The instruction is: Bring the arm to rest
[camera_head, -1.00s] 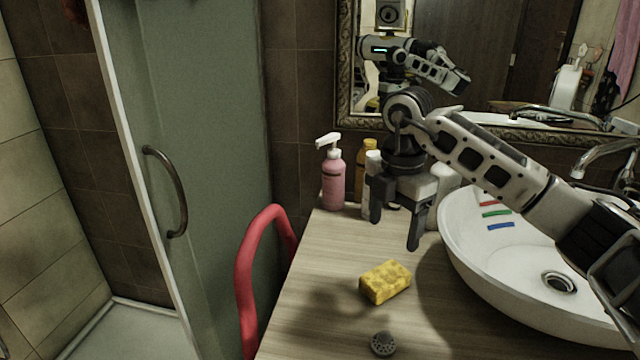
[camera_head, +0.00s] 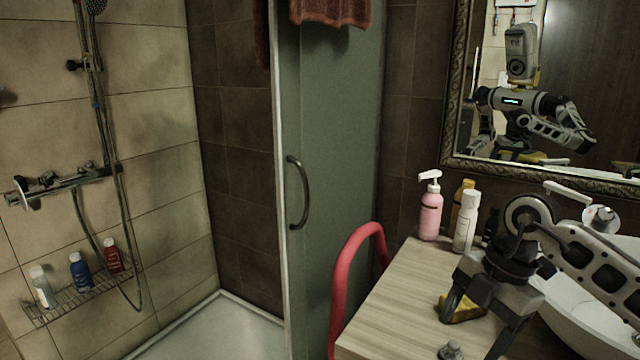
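My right arm comes in from the right, and its gripper (camera_head: 473,328) hangs over the counter with its two fingers apart and nothing between them. I cannot tell from this view how high the fingertips are above the counter. My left gripper is not in view.
A pink pump bottle (camera_head: 430,214) and a white bottle (camera_head: 467,222) stand at the counter's back. The white basin (camera_head: 575,312) is at right, partly behind my arm. A red rail (camera_head: 345,275) stands left of the counter.

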